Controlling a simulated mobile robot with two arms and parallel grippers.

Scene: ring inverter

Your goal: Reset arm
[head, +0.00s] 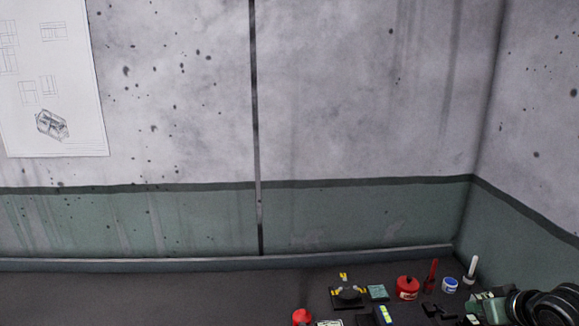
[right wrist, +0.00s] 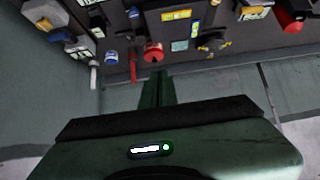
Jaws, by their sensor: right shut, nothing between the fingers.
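My right gripper (head: 476,303) is at the lower right of the head view, with my dark arm behind it at the picture's edge. It is green and grey and sits over the right end of the dark work surface. In the right wrist view the green fingers (right wrist: 158,76) are together, with nothing between them. Their tips point toward the items on the surface, and no contact with an item can be made out. My left gripper is not in view.
Further left is a black-and-yellow device (head: 347,291). The surface's left part (head: 130,297) is clear. Walls (head: 360,215) rise behind and right.

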